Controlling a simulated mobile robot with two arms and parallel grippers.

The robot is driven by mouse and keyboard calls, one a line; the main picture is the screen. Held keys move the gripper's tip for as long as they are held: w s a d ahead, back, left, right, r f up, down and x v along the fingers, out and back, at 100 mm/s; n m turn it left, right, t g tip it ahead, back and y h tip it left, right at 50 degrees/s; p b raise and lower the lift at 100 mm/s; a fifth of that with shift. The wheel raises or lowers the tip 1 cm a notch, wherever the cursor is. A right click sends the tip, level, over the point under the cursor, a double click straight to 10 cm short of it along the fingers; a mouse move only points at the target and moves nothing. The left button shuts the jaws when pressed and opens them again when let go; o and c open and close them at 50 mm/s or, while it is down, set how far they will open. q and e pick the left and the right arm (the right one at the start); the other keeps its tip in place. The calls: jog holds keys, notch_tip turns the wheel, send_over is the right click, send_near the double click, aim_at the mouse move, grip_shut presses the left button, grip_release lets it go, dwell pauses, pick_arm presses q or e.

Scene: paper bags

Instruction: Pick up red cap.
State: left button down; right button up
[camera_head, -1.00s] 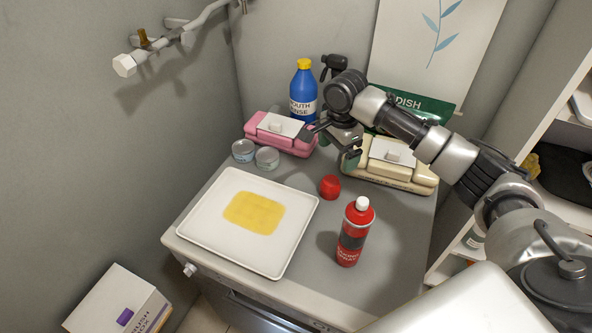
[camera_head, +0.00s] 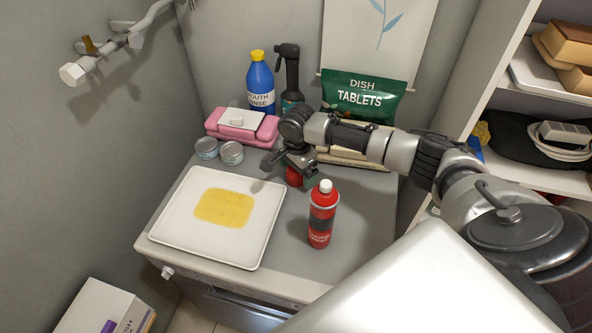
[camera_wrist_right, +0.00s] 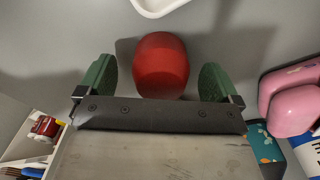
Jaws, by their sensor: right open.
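The red cap (camera_head: 294,177) sits on the grey counter behind the red spray can (camera_head: 322,216); in the head view my right gripper (camera_head: 288,163) hides part of it. In the right wrist view the red cap (camera_wrist_right: 161,66) lies between the two green finger pads, with a narrow gap on each side. My right gripper is open, over the cap, and holds nothing. The spray can stands upright, clear of the gripper. My left gripper is not in view.
A white tray (camera_head: 178,225) with a yellow patch lies on the left. Two tins (camera_head: 232,153), a pink wipes pack (camera_head: 214,128), a blue bottle (camera_head: 260,86), a dark spray bottle (camera_head: 289,72) and a green tablets bag (camera_head: 363,98) stand behind. The counter's right front is clear.

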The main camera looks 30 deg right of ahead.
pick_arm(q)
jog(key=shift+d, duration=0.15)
pick_arm(e)
jog(key=c, duration=1)
jog(key=shift+r, duration=0.1)
